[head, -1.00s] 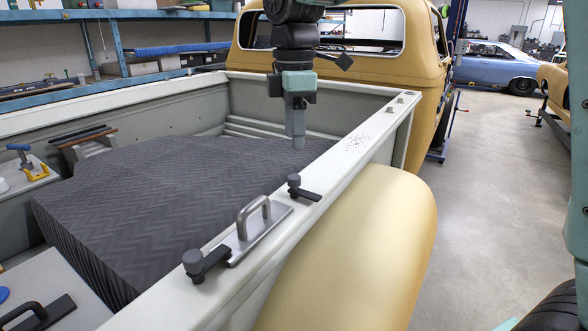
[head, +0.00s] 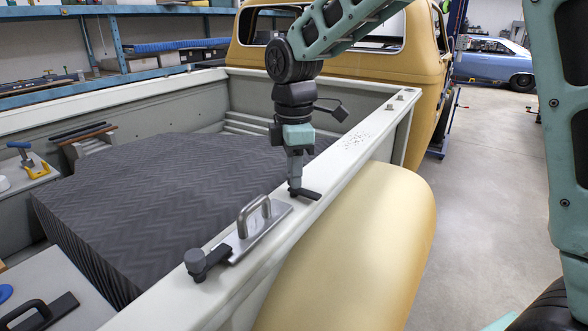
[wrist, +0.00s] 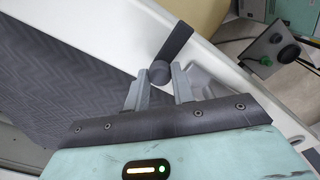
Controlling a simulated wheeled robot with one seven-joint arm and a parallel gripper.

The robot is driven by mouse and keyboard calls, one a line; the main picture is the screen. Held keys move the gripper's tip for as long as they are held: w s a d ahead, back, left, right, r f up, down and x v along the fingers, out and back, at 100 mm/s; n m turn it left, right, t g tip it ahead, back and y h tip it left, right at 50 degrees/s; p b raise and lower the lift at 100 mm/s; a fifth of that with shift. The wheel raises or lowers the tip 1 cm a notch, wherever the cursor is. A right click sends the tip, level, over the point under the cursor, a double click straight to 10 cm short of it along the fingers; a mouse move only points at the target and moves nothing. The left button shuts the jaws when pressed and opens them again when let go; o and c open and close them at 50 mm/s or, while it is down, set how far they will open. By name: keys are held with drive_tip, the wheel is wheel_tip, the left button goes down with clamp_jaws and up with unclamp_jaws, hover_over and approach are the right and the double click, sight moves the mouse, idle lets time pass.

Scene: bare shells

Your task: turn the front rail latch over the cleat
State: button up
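The front rail latch (head: 308,193) sits on the pale bed rail, a dark flat arm with a round knob. In the wrist view its arm (wrist: 175,42) points up and right from the knob (wrist: 160,72). My gripper (head: 294,188) is down at this latch and hides its knob in the head view. In the wrist view my gripper (wrist: 160,78) is open, with one finger on each side of the knob; firm contact cannot be made out. The cleat seems to be the metal plate with a loop handle (head: 257,222) on the rail, nearer the camera than this latch.
A second latch (head: 196,262) stands at the plate's near end, its arm reaching toward the plate. A dark quilted cover (head: 150,210) fills the bed beside the rail. The yellow fender (head: 350,250) bulges outside the rail. Open floor (head: 480,190) lies to the right.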

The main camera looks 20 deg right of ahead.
drive_tip(key=shift+c, duration=1.2)
drive_tip(key=m+p, duration=0.1)
drive_tip(key=m, duration=0.3)
drive_tip(key=shift+r+m, duration=0.1)
drive_tip(key=shift+m, duration=0.3)
drive_tip(key=m+p, duration=0.1)
drive_tip(key=m, duration=0.8)
drive_tip(key=shift+p, duration=0.3)
drive_tip(key=shift+w+m+p, duration=0.1)
drive_tip(key=shift+m+p, duration=0.25)
drive_tip(key=shift+m, duration=1.95)
drive_tip(key=o, duration=1)
